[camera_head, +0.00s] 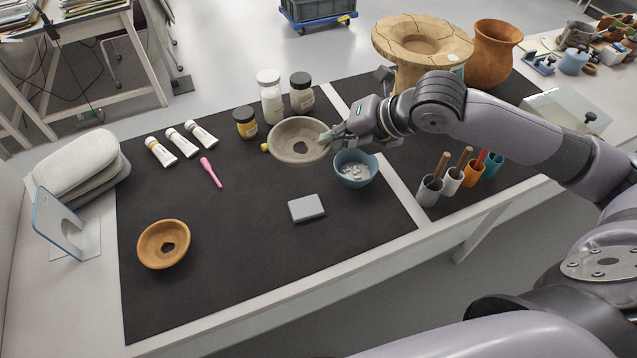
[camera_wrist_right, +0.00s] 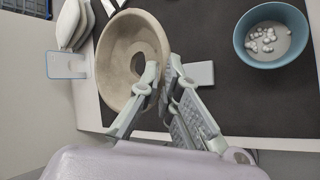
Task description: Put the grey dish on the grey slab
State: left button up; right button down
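The grey dish (camera_head: 283,149), a shallow round bowl with a hole in its middle, is at the centre of the head view. My right gripper (camera_head: 330,137) is shut on its right rim. In the right wrist view, the dish (camera_wrist_right: 113,62) has its rim between the fingers of the gripper (camera_wrist_right: 163,70). The dish appears raised above the mat. The grey slab (camera_head: 306,208) lies flat and bare on the dark mat, nearer than the dish; in the wrist view the slab (camera_wrist_right: 202,72) is partly hidden behind a finger. My left gripper is not in view.
A blue bowl (camera_head: 352,181) with small pale pieces stands right of the slab. An orange dish (camera_head: 163,244) lies at front left. Jars (camera_head: 302,93) stand behind the grey dish, a pink tool (camera_head: 210,172) to its left. The mat around the slab's left and front is clear.

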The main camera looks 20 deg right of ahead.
jog(key=shift+d+f, duration=0.15)
jog(key=f, duration=1.5)
jog(key=shift+s+a+f, duration=0.25)
jog(key=shift+s, duration=0.05)
notch_tip(320, 180, down, 3)
jog(key=shift+r, duration=0.15)
jog(key=shift+f, duration=0.35)
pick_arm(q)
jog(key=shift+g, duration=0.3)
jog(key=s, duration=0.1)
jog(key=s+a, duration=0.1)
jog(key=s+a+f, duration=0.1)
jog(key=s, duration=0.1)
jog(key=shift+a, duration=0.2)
pick_arm(e)
jog(key=shift+f, duration=0.1)
